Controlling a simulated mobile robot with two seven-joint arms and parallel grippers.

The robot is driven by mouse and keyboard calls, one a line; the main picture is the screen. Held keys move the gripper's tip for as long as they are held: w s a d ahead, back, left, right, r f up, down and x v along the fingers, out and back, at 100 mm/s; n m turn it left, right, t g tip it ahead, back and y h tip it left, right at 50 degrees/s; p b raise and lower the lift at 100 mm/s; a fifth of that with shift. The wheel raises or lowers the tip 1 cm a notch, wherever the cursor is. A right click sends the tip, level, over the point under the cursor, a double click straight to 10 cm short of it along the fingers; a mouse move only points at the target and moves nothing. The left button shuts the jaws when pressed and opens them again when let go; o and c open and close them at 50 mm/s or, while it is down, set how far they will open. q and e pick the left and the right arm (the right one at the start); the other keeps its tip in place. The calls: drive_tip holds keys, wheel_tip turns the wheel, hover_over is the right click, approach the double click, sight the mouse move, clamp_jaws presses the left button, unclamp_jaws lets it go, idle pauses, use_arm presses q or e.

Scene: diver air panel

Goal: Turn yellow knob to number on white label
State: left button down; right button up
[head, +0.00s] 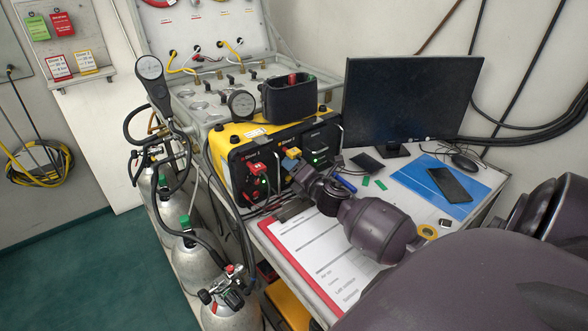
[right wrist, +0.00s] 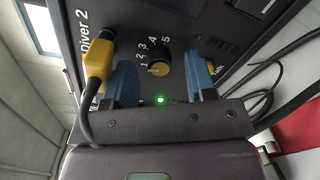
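The yellow knob (right wrist: 160,68) is on the dark Diver 2 panel (right wrist: 187,50), with the numbers 1 to 5 around it. In the right wrist view my right gripper (right wrist: 163,78) is open. Its blue fingers stand on either side of the knob, with visible gaps. I cannot tell which number the knob points to. In the head view this gripper (head: 290,169) is at the front of the yellow case (head: 222,150) and hides the knob. A white label (head: 255,133) lies on the case top; its print is too small to read. My left gripper is not in view.
A yellow plug (right wrist: 97,62) with a cable sits close beside the left finger. A green light (right wrist: 160,99) glows below the knob. Wall cards include a yellow-framed one (head: 86,62). A clipboard (head: 315,250) and a monitor (head: 405,95) are on the desk.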

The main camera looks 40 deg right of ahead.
drive_tip(key=shift+s, duration=0.1)
drive_tip(key=s, duration=0.3)
drive_tip(key=s+a, duration=0.1)
drive_tip(key=s, duration=0.6)
drive_tip(key=shift+s+a+r, duration=0.2)
drive_tip(key=shift+s, duration=0.05)
idle(0.5)
